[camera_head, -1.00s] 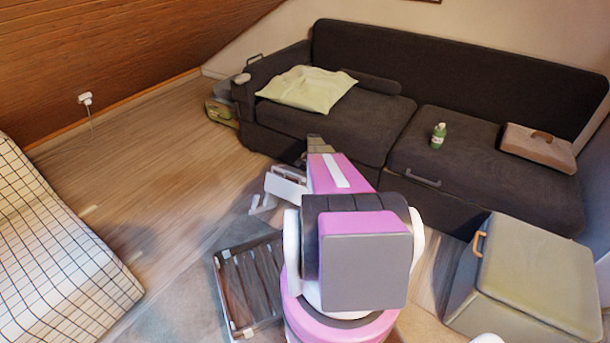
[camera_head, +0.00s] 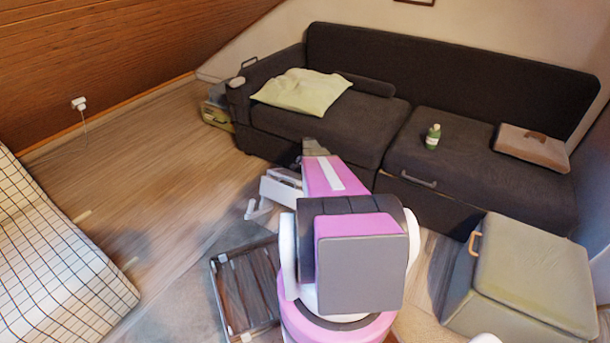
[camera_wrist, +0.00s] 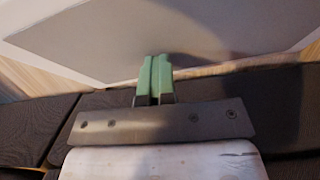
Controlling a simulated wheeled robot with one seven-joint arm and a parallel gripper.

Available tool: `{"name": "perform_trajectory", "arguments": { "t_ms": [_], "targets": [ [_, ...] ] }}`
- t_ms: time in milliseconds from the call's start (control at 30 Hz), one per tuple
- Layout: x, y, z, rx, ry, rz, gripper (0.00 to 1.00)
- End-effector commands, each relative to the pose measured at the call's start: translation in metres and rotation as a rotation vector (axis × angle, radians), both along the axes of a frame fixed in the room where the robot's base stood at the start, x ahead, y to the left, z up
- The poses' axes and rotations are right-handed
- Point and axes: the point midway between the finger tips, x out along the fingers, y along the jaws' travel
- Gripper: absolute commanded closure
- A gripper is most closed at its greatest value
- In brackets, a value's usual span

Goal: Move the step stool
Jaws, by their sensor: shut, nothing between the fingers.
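A white low object with leg-like parts (camera_head: 281,187) stands on the floor in front of the sofa in the head view. It may be the step stool, but my arm hides its right side and I cannot be sure. My gripper (camera_wrist: 155,62) shows in the wrist view with its two green fingers together and nothing between them. In the head view my arm reaches forward over the floor toward the sofa, and the fingers cannot be made out. I cannot tell the gap between my gripper and the white object.
A dark sofa (camera_head: 330,127) runs along the back, with a pale green cushion (camera_head: 302,92) and a green bottle (camera_head: 432,137). An olive box seat (camera_head: 535,270) stands right. A slatted dark tray (camera_head: 245,290) lies beside my base. Floor at left is open.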

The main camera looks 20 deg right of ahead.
Motion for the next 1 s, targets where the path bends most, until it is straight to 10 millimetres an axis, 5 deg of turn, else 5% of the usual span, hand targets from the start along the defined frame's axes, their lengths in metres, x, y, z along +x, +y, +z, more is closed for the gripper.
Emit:
{"name": "perform_trajectory", "arguments": {
  "t_ms": [133,467,1000],
  "targets": [
    [-0.007,-0.001,-0.006,-0.003,0.016,0.006,1.0],
    [-0.003,-0.002,0.017,-0.005,0.009,0.005,1.0],
    [0.003,-0.014,0.099,-0.004,0.016,0.006,1.0]
  ]
}}
